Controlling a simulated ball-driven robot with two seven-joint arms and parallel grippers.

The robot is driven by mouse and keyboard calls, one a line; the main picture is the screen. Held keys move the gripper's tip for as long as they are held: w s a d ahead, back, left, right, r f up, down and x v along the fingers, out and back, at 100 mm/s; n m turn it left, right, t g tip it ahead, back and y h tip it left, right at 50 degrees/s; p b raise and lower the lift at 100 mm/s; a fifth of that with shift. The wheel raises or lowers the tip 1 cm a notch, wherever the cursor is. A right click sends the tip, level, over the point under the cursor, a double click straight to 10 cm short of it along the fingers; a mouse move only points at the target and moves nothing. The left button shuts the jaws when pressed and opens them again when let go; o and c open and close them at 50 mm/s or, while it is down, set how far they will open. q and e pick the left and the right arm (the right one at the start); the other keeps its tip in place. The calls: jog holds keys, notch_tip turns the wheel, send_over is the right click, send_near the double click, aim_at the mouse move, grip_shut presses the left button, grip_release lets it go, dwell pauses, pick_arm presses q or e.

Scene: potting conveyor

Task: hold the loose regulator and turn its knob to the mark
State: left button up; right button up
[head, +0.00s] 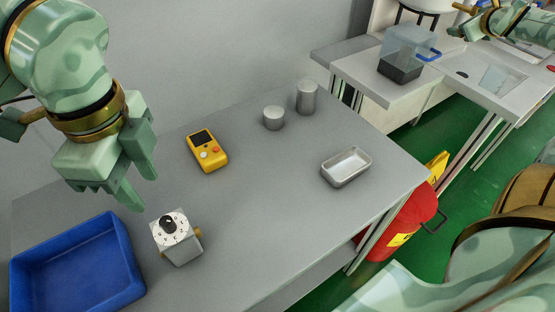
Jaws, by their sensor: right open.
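The loose regulator (180,243) is a small grey box with a white dial face. It stands on the grey table beside the blue bin. A dark knob (168,222) sits on its dial, with small marks around it too fine to read. A brass fitting shows on its side. My left gripper (140,195) hangs above and behind the regulator, up and to its left in the picture, apart from it. No object shows in it, and its finger gap is not clear.
A blue bin (133,268) stands at the table's left front. A yellow meter (207,152), two grey cylinders (307,97) (273,118) and a metal tray (347,180) stand farther back. The table between regulator and tray is clear. A red container (400,225) stands beyond the right edge.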

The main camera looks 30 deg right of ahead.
jog(key=w+a+r+m+t, duration=0.15)
jog(key=w+r, duration=0.25)
jog(key=r, duration=0.4)
jog(key=w+a+n+t+y, duration=0.1)
jog(key=w+a+t+y, duration=0.4)
jog(key=a, duration=0.8)
jog(key=w+a+t+y, duration=0.3)
jog(key=w+a+y, duration=0.3)
jog(key=a, duration=0.7)
jog(key=w+a+f+n+g+y, duration=0.1)
jog(key=a+f+n+g+y, duration=0.15)
jog(key=a, duration=0.55)
jog(key=a+f+n+g+y, duration=0.2)
jog(key=a+f+n+y, duration=0.2)
jog(key=a, duration=0.3)
jog(key=n+g+y, duration=0.5)
jog(key=n+g, duration=0.7)
jog(key=g, duration=0.3)
send_near(177, 237)
jog(key=w+d+f, duration=0.1)
jog(key=w+d, duration=0.1)
jog(key=d, duration=0.3)
jog(key=x, duration=1.6)
jog(key=shift+f, duration=0.2)
jog(key=shift+d, duration=0.1)
